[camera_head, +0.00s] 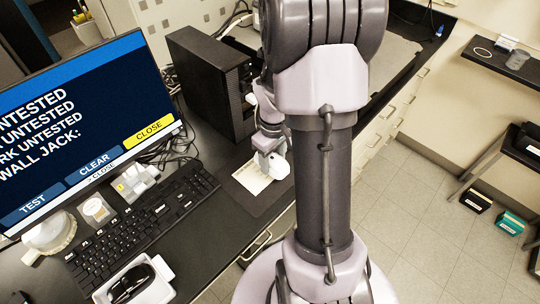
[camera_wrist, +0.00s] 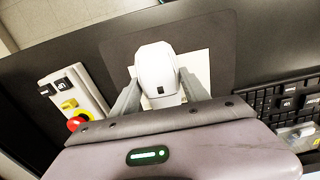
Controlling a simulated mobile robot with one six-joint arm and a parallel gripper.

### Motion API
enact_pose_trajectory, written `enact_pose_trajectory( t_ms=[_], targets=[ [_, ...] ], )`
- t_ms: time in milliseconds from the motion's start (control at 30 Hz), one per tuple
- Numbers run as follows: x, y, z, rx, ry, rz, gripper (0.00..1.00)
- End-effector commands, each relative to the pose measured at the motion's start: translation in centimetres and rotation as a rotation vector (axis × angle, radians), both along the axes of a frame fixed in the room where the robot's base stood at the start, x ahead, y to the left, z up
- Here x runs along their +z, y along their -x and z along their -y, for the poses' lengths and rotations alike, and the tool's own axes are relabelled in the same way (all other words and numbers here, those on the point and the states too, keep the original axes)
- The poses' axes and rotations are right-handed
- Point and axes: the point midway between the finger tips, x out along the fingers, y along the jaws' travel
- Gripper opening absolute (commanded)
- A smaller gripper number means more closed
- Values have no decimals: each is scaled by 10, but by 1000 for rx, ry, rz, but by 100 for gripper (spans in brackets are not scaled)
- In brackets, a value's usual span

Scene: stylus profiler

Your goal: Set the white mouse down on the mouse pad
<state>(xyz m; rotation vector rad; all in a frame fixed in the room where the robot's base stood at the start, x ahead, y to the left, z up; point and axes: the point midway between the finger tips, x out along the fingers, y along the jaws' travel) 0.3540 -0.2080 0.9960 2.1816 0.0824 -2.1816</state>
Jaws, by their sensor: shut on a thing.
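The white mouse (camera_wrist: 156,66) is held between the two grey fingers of my gripper (camera_wrist: 160,84) in the wrist view. In the head view the mouse (camera_head: 279,168) shows partly behind my gripper (camera_head: 267,160), low over the desk. The dark mouse pad (camera_wrist: 218,38) lies under the mouse in the wrist view; in the head view its near part (camera_head: 262,204) shows right of the keyboard. A cream sheet of paper (camera_head: 249,178) lies on the pad, partly below the mouse. I cannot tell whether the mouse touches the pad or paper.
A black keyboard (camera_head: 145,228) lies left of the pad, with a monitor (camera_head: 80,125) behind it. A black computer tower (camera_head: 212,85) stands behind the pad. A control panel with a red button (camera_wrist: 77,122) is on the pad's other side in the wrist view.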

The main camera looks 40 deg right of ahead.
Motion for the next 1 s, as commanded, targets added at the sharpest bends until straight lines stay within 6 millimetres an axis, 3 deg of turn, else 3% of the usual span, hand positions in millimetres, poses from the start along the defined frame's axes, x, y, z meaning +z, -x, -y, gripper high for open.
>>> enact_pose_trajectory(
  t_ms=[100, 267, 400, 767, 800, 867, 1000],
  targets=[
    [-3, -17, 16, 1, 1, 0, 10],
    [-7, -30, 28, 2, 0, -1, 10],
    [-39, -28, 26, 1, -2, -3, 10],
    [-43, -28, 26, 2, 0, -1, 10],
    [-42, -28, 26, 2, 0, -1, 61],
    [-41, -28, 26, 2, 0, -1, 73],
    [-41, -28, 26, 2, 0, -1, 75]
  ],
)
